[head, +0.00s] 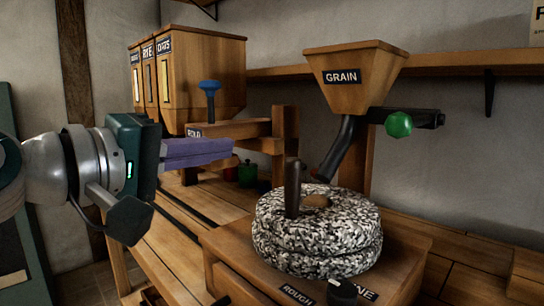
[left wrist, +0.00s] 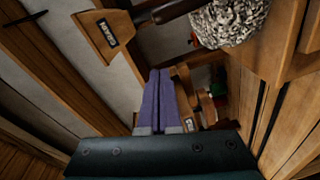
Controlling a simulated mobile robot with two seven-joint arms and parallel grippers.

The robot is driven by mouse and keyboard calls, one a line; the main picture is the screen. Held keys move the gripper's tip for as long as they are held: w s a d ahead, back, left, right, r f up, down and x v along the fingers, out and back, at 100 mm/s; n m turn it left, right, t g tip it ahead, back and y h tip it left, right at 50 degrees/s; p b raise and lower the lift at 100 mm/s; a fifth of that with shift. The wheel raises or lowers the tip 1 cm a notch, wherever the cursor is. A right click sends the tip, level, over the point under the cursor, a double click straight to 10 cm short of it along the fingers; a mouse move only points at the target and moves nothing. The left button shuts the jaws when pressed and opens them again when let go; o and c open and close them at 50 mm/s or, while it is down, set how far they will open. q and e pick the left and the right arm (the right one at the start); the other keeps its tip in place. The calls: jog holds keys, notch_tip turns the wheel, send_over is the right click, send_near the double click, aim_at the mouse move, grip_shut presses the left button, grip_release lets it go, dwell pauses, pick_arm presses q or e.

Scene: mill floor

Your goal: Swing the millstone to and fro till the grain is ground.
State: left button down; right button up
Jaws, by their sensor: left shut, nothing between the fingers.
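The millstone (head: 318,240) is a pair of speckled black-and-white stone discs on a wooden base (head: 388,283). An upright handle (head: 292,188) stands on its top near the left side. The millstone also shows at the top of the left wrist view (left wrist: 228,22). A wooden hopper marked GRAIN (head: 355,80) sits above it, with a dark spout slanting down toward the stone. My left gripper (head: 232,150) has purple fingers, shut and empty, to the left of the handle and apart from it. No grain is visible. My right gripper is not in view.
A green knob (head: 398,124) sits beside the hopper. Wooden bins (head: 205,72) stand at the back left, with a blue-knobbed lever (head: 210,88) in front. A dark knob (head: 342,292) is on the base front. A wall shelf (head: 460,60) runs behind.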

pick_arm(q)
jog(key=w+d+f+p, duration=0.1)
jog(key=w+d, duration=0.1)
jog(key=d, duration=0.4)
jog(key=shift+d+f, duration=0.2)
jog(key=shift+s, duration=0.1)
